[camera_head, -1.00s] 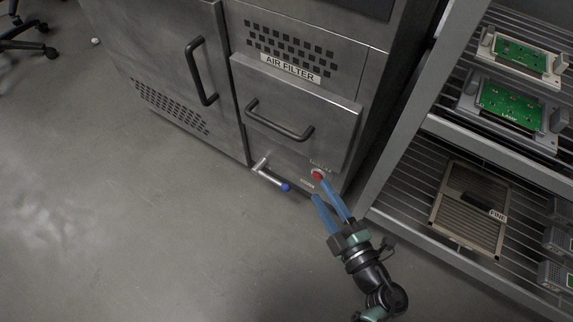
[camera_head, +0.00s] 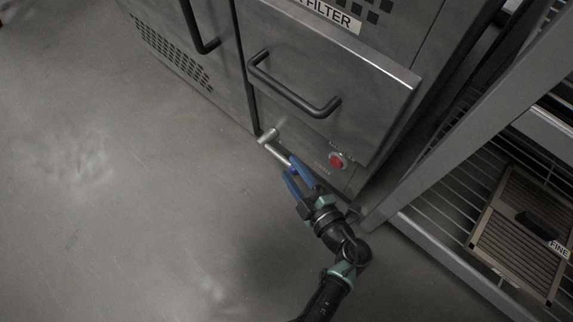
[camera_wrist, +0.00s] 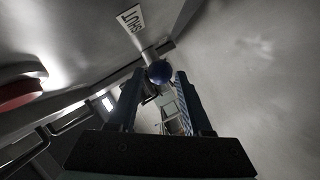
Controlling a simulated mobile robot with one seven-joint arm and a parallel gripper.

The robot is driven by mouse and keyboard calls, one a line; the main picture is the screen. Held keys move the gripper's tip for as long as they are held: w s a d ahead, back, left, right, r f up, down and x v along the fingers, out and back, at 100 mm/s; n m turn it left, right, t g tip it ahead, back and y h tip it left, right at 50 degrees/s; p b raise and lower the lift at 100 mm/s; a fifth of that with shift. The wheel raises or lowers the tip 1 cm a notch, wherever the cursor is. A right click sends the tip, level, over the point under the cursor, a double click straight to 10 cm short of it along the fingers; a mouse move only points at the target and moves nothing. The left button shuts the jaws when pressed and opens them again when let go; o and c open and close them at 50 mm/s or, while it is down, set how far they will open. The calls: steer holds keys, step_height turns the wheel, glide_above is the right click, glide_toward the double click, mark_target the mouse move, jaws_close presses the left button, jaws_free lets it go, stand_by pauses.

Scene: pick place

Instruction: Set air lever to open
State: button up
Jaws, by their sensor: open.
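The air lever (camera_head: 278,152) is a metal rod with a blue ball end, low on the front of the grey cabinet. It points out toward the lower right in the head view. In the wrist view its blue ball (camera_wrist: 160,72) sits between and just beyond my fingertips. My gripper (camera_head: 291,167) is open, its blue fingers around the ball end with gaps on both sides in the wrist view (camera_wrist: 157,76). A label reading "SHUT" (camera_wrist: 130,17) shows near the lever's base. In the head view the fingers partly hide the ball.
A red button (camera_head: 337,160) is on the cabinet right of the lever; it also shows in the wrist view (camera_wrist: 22,92). An air filter drawer with a black handle (camera_head: 290,92) is above. A metal rack (camera_head: 440,232) holding a filter panel (camera_head: 520,228) stands right. The floor left is clear.

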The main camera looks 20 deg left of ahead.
steer(key=b+x, duration=0.1)
steer(key=x, duration=0.1)
steer(key=shift+w+a+f, duration=0.15)
steer(key=shift+a+f, duration=0.05)
steer(key=shift+f, duration=0.05)
steer(key=shift+w+a+r+b, duration=0.1)
steer(key=shift+w+a+b, duration=0.2)
steer(key=shift+w+a, duration=0.15)
steer(key=shift+c, duration=0.2)
jaws_close()
steer(key=shift+d, duration=0.1)
stand_by(0.6)
